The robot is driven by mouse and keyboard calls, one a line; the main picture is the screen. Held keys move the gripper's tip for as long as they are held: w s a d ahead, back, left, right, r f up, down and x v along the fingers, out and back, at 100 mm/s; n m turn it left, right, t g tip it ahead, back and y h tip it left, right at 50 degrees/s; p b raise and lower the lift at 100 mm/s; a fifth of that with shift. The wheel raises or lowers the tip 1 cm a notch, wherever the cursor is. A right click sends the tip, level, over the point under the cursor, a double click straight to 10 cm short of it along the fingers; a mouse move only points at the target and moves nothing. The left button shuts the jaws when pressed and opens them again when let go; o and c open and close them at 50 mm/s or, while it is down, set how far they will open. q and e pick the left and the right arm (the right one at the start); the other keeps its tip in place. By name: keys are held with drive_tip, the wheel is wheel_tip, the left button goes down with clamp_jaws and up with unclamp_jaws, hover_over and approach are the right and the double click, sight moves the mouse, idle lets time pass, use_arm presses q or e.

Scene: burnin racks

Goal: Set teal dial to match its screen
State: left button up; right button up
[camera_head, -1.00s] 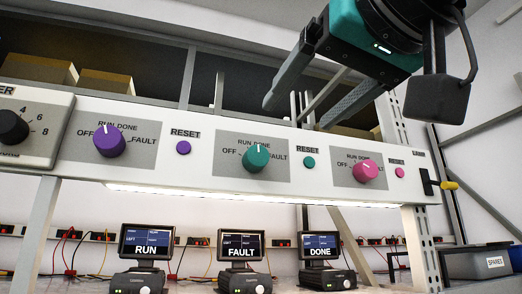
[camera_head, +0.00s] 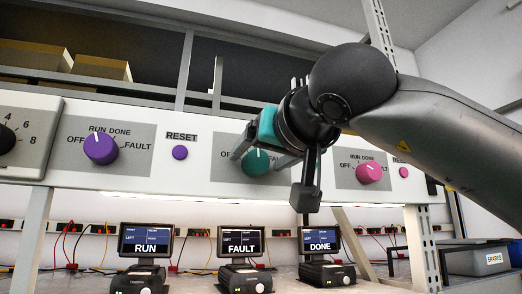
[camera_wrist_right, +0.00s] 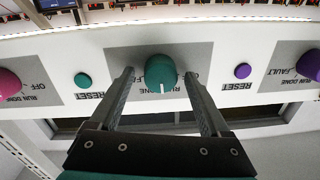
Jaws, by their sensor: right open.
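The teal dial (camera_head: 256,162) is on the white panel, between the purple and pink dials. Its white pointer mark is up, towards the RUN/DONE lettering; in the upside-down right wrist view the dial (camera_wrist_right: 160,72) has the mark pointing down. The screen (camera_head: 241,243) below it reads FAULT. My right gripper (camera_head: 262,158) is at the dial, open. In the wrist view its two fingers (camera_wrist_right: 158,78) stand either side of the dial, with a visible gap on each side. The gripper and wrist partly hide the dial's labels in the head view. My left gripper is not seen.
The purple dial (camera_head: 101,148) and purple reset button (camera_head: 180,152) are to the left, the pink dial (camera_head: 369,173) to the right. A teal reset button (camera_wrist_right: 83,80) is beside the teal dial. Other screens read RUN (camera_head: 145,241) and DONE (camera_head: 319,241).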

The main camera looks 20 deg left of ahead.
drive_tip(key=shift+c, duration=0.3)
clamp_jaws()
idle(0.4)
drive_tip(key=shift+m, duration=0.3)
drive_tip(key=m+b, duration=0.2)
drive_tip(key=shift+f+m, duration=0.1)
drive_tip(key=shift+m, duration=0.2)
drive_tip(key=m+b, duration=0.2)
drive_tip(key=m, duration=0.1)
drive_tip(key=shift+m, duration=0.4)
drive_tip(key=m+b, duration=0.1)
drive_tip(key=m, duration=0.2)
drive_tip(key=shift+d+m, duration=0.1)
drive_tip(key=shift+m, duration=0.2)
drive_tip(key=shift+m+b, duration=0.95)
drive_tip(key=shift+m, duration=0.95)
